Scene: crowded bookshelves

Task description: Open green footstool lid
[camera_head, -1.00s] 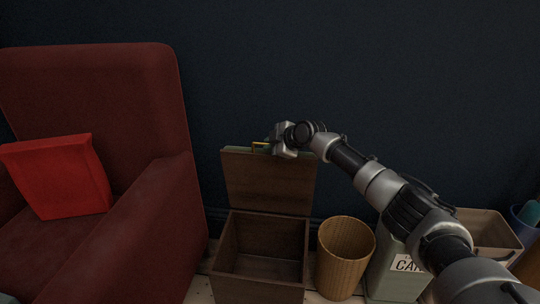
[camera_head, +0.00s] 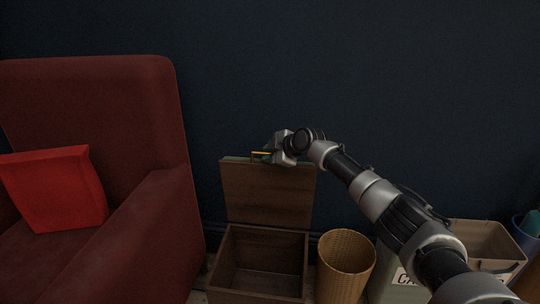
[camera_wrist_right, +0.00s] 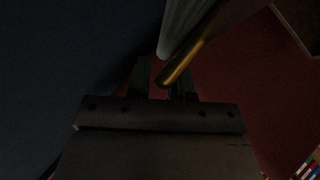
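The footstool (camera_head: 233,281) is a dark brown wooden box, open at the top with an empty-looking inside. Its lid (camera_head: 267,192) stands upright at the back, brown underside facing me, with a thin green edge along the top. A gold handle (camera_head: 260,154) shows at the lid's top edge. My right gripper (camera_head: 268,157) is at that edge, right beside the handle. In the right wrist view, the gold handle (camera_wrist_right: 188,58) reaches down between the two dark fingers, which stand somewhat apart; whether they clamp it is too dark to tell. My left gripper is out of view.
A red armchair (camera_head: 150,230) with a bright red cushion (camera_head: 58,190) stands at the left. A wicker basket (camera_head: 345,262) stands close to the footstool's right. Beyond it are a grey-green labelled bin (camera_head: 385,285) and a beige bin (camera_head: 478,240). A dark wall is behind.

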